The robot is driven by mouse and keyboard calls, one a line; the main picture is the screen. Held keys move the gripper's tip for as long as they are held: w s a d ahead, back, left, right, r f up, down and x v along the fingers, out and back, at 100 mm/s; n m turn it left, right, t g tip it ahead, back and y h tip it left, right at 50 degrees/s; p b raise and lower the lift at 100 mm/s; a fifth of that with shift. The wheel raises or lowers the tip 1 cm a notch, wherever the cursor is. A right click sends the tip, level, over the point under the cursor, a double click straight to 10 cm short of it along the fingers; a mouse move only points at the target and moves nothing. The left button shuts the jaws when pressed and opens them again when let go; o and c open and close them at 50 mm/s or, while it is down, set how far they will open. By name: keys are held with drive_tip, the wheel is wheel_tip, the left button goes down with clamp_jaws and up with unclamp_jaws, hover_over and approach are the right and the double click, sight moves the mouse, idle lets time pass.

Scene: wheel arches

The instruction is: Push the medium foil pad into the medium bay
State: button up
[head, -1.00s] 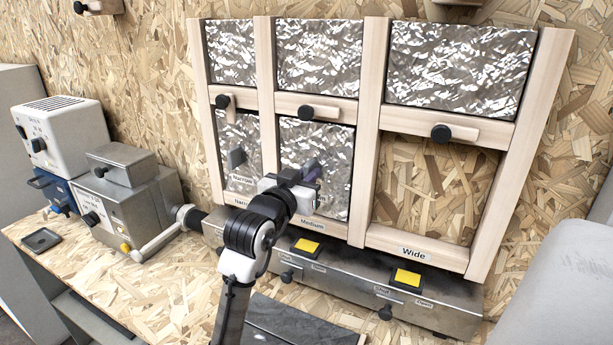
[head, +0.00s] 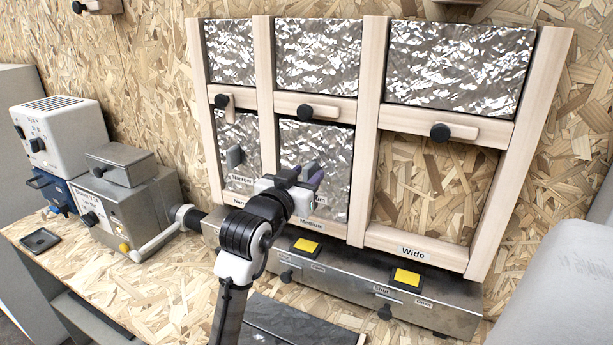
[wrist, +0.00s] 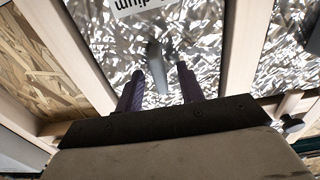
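The medium foil pad (head: 318,143) is a crinkled silver panel in the lower middle opening of the wooden frame, above the "Medium" label. I cannot tell whether it sits flush. In the wrist view the foil (wrist: 205,45) fills the middle, with its upside-down "Medium" label and a grey handle. My gripper (head: 308,174) is in front of the pad's lower part and hides its handle in the head view. In the wrist view my gripper (wrist: 160,82) has its two dark fingers apart, with the handle between and just beyond their tips. Contact is not clear.
The narrow pad (head: 240,135) with a grey handle fills the left bay. The wide bay (head: 425,190) on the right shows bare board. Wooden turn latches (head: 320,112) sit above the bays. A metal ledge with yellow buttons (head: 306,246) runs below. Grey boxes stand left.

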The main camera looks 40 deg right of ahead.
drive_tip(key=b+v, duration=0.7)
drive_tip(key=v, duration=1.4)
drive_tip(key=shift+b, duration=0.3)
